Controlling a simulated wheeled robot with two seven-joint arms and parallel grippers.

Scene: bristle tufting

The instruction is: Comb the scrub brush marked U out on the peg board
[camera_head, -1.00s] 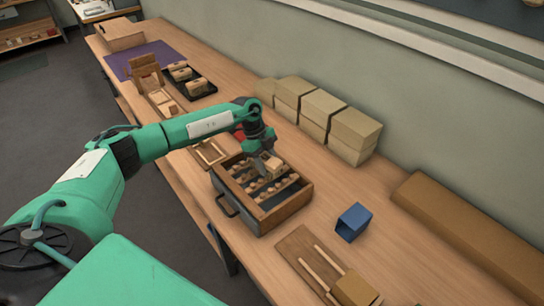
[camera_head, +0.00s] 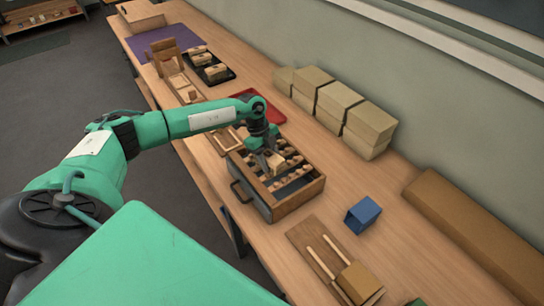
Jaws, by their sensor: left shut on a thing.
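My left gripper (camera_head: 272,155) is shut on a small light wooden block (camera_head: 278,165), held above the far part of a wooden box with rows of round pegs (camera_head: 312,190). The block looks like a brush body; I cannot read a mark on it, and its bristles are hidden. I cannot tell whether it touches the pegs. Two similar wooden pieces, one at the back (camera_head: 199,55) and one nearer (camera_head: 215,70), sit on a black tray further up the bench. My right gripper is out of view.
A red tray (camera_head: 268,107) lies behind the peg box. A blue open box (camera_head: 362,215) and a board with two rods and a wooden block (camera_head: 312,238) are to the right and front. Stacked tan blocks (camera_head: 355,118) line the wall. A purple mat (camera_head: 165,40) lies at the far end.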

